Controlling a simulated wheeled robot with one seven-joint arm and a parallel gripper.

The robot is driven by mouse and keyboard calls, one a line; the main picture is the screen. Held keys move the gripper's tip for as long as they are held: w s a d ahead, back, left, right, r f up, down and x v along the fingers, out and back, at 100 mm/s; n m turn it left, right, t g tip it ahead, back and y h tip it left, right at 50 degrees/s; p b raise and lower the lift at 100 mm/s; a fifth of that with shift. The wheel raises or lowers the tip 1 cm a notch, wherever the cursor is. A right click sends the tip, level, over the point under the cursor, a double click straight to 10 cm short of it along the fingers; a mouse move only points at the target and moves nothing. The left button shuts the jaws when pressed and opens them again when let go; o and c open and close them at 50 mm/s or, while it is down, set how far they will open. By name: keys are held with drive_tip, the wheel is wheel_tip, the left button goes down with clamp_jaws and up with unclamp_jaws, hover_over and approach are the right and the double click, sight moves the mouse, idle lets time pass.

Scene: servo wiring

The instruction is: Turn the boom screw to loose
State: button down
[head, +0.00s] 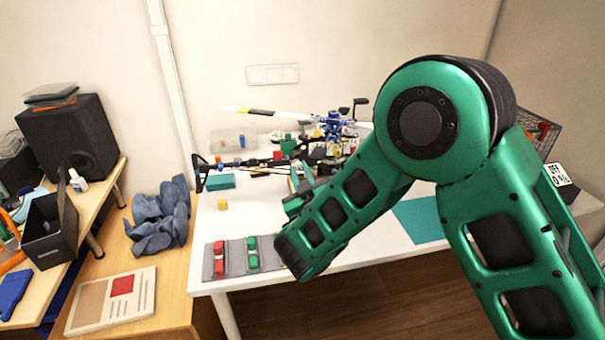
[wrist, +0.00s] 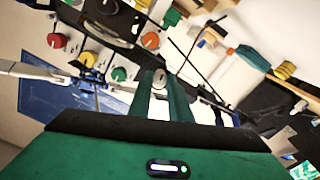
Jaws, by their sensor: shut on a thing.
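A model helicopter (head: 330,130) with a blue rotor head stands at the back of the white table. Its dark tail boom (head: 245,163) runs to the left. My gripper (head: 300,188) is low in front of the helicopter, its tips partly hidden by my own arm. In the wrist view my two green fingers (wrist: 160,76) are close together around a small pale grey piece (wrist: 160,82), which looks like the boom screw. Its slot or turn position cannot be made out.
A grey mat (head: 235,262) with red and green pieces is at the table's front left. A teal mat (head: 420,220) lies right.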

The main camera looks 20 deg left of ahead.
drive_tip(key=n, duration=0.6)
drive_tip(key=shift+w+d, duration=0.15)
drive_tip(key=n, duration=0.6)
drive_tip(key=shift+n, duration=0.4)
drive_tip(key=c, duration=1.6)
unclamp_jaws()
drive_tip(key=shift+c, duration=0.2)
